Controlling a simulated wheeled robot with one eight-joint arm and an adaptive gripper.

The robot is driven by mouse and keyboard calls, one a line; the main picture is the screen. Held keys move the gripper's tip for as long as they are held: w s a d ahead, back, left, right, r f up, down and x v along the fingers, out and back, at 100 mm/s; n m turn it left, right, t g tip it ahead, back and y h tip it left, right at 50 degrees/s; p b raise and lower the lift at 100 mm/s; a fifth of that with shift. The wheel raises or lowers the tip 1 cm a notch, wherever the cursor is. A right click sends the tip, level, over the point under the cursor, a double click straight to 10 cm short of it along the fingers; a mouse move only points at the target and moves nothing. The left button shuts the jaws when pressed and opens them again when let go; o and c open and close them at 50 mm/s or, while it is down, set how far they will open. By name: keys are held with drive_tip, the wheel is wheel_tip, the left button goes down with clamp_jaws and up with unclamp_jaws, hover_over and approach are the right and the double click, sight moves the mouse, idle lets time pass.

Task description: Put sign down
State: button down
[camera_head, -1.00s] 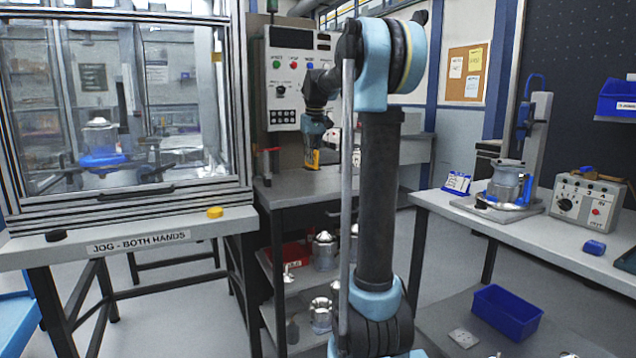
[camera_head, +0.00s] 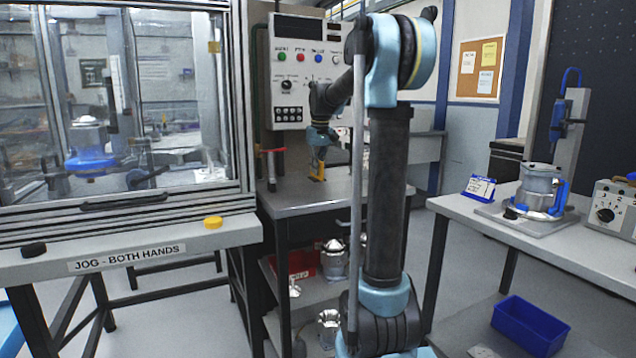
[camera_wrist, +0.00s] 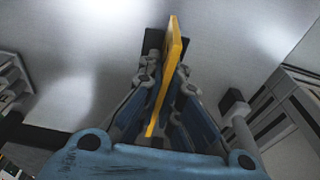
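The yellow sign (camera_head: 317,173) is between the fingers of my gripper (camera_head: 318,152) above the grey metal table (camera_head: 290,198). In the wrist view the sign (camera_wrist: 167,75) is a thin yellow plate, seen nearly edge-on. The fingers of my gripper (camera_wrist: 168,70) lie on both sides of it and appear closed on it. The sign's lower end is at or just above the tabletop; I cannot tell if it touches. Its face is hidden in both views.
A control panel (camera_head: 303,75) stands behind the table. A red-handled part (camera_head: 272,160) is at its left edge. A glazed enclosure (camera_head: 125,215) with a yellow button (camera_head: 213,223) is on the left. A bench (camera_head: 585,245) with a press is on the right. The tabletop near the sign is clear.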

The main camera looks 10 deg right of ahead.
sight(317, 178)
drive_tip(key=shift+f, duration=2.25)
drive_tip(key=c, duration=1.8)
unclamp_jaws()
drive_tip(key=r, duration=0.4)
drive_tip(key=s+r, duration=0.1)
drive_tip(key=r, duration=0.3)
drive_tip(key=s+r, duration=0.1)
drive_tip(key=r, duration=0.3)
drive_tip(key=shift+d, duration=0.3)
